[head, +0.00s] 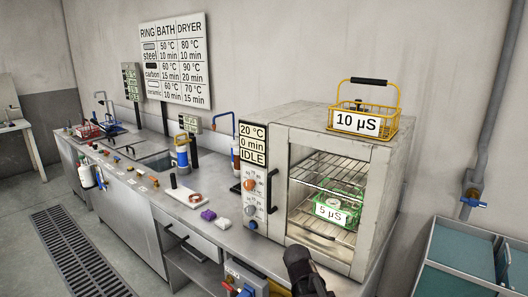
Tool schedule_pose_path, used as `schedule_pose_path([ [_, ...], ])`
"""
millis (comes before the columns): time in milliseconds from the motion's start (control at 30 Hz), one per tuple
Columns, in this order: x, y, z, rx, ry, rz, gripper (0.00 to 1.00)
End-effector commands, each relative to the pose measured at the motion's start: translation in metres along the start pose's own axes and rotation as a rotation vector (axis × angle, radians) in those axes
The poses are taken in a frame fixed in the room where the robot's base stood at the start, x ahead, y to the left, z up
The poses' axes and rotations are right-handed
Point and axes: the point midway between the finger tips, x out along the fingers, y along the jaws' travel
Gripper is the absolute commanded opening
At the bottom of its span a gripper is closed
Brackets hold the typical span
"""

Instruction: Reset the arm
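A dark part of my arm (305,272) rises from the bottom edge, in front of the dryer. It may be my gripper, but its fingers cannot be made out. The grey dryer (342,139) stands at the right end of the bench. Its inside shows wire racks and a green basket (347,190) with a label reading 5 µS. I cannot tell whether a clear door covers the front.
A yellow wire basket (396,112) labelled 10 µS stands on the dryer. The steel bench (222,238) runs left with a sink, bottles and small purple blocks. Teal-lined bins (462,245) stand at the right. Open floor with a drain grate (78,255) lies left.

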Motion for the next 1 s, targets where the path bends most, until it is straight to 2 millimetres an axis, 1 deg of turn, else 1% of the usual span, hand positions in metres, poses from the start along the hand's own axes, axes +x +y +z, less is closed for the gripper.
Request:
schedule_pose_path([
  [33, 0.003, 0.004, 0.010, 0.025, -0.013, -0.043, 0.92],
  [100, 0.007, 0.006, 0.018, 0.053, -0.027, -0.101, 0.92],
  [300, 0.011, 0.010, 0.035, 0.113, -0.050, -0.226, 0.92],
  [533, 0.012, 0.013, 0.049, 0.168, -0.063, -0.338, 0.92],
  [600, 0.022, 0.008, 0.050, 0.164, -0.067, -0.337, 0.92],
  [867, 0.044, -0.001, 0.059, 0.160, -0.084, -0.336, 0.92],
  [1000, 0.060, -0.010, 0.066, 0.159, -0.096, -0.337, 0.92],
])
